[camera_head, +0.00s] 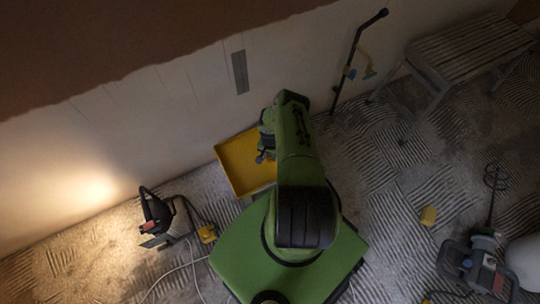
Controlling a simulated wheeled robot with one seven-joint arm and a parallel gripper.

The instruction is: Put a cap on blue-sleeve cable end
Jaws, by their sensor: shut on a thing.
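My gripper (264,157) is low over the yellow tray (231,166) at the foot of the wall, partly hidden by my green arm. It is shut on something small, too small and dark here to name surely. A tiny orange spot shows beside the fingers. No cap can be made out clearly. No blue-sleeve cable end can be told for sure. Small blue and yellowish bits (349,73) show by a black pole (357,60) leaning on the wall, but I cannot tell what they are.
A grey plate (240,72) is on the wall. A work lamp (156,214) with pale cables stands lower left. A slatted bench (466,50) is upper right. Ridged floor between is mostly free.

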